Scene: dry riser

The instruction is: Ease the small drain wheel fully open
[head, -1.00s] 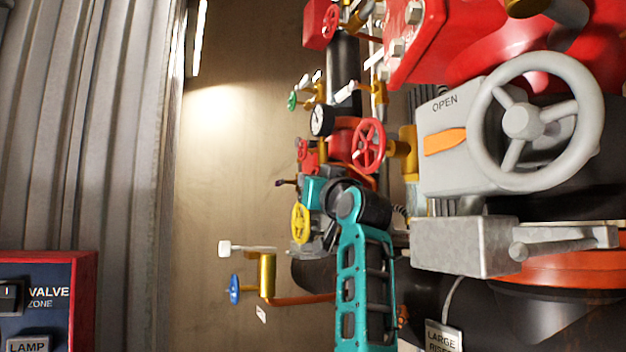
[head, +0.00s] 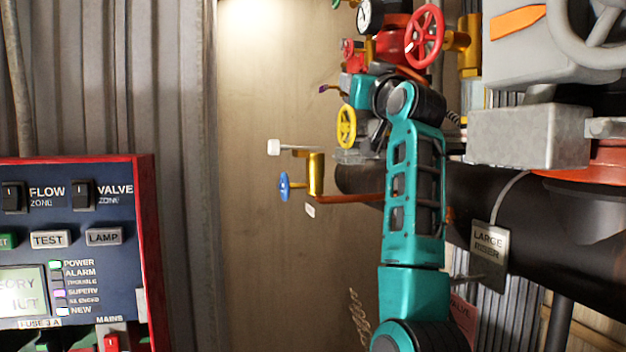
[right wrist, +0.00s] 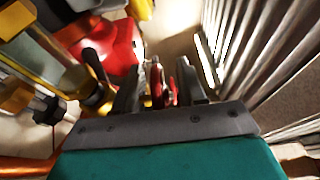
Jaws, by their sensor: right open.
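The small red wheel (head: 348,50) sits among the brass and red fittings at the upper middle of the head view. No label shows which wheel is the drain wheel; a yellow wheel (head: 346,126) and a blue wheel (head: 284,187) are lower down. My right gripper (right wrist: 160,72) is open in the right wrist view. A red wheel (right wrist: 157,84) shows nearly edge-on between its fingers; contact cannot be told. In the head view, my right arm rises to these fittings and its fingertips are hard to make out. My left gripper is out of view.
A larger red wheel (head: 424,36) and a gauge (head: 369,16) are close by. A grey gearbox (head: 527,137) and a black pipe (head: 510,205) fill the right. A control panel (head: 70,240) stands lower left. The wall between is mostly clear.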

